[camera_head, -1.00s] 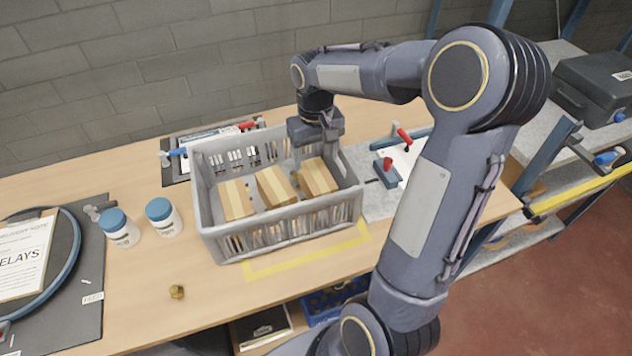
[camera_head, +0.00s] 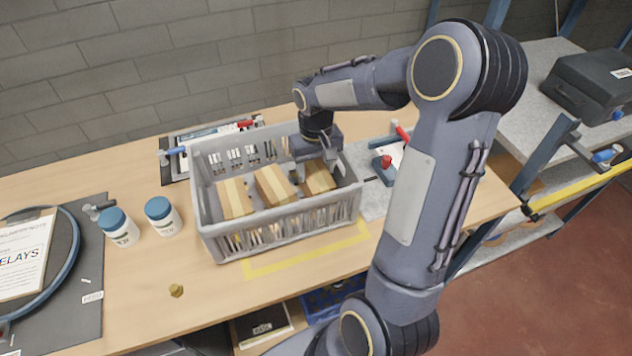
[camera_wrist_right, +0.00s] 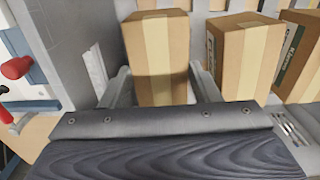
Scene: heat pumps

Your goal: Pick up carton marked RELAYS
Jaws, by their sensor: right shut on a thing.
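Three brown cartons with pale tape stand in a grey slatted crate (camera_head: 285,225). My right gripper (camera_head: 318,165) reaches down into the crate and is shut on the rightmost carton (camera_head: 319,178). In the right wrist view this carton (camera_wrist_right: 157,50) sits between the two fingers; no marking on it can be read. The middle carton (camera_head: 272,187) and the left carton (camera_head: 235,199) stand beside it. My left gripper is out of view.
Two white jars with blue lids (camera_head: 120,228) (camera_head: 162,215) stand left of the crate. A brass fitting (camera_head: 176,290) lies in front on the wooden table. A red-handled clamp (camera_head: 384,168) is right of the crate. Yellow tape (camera_head: 305,250) marks the crate's front.

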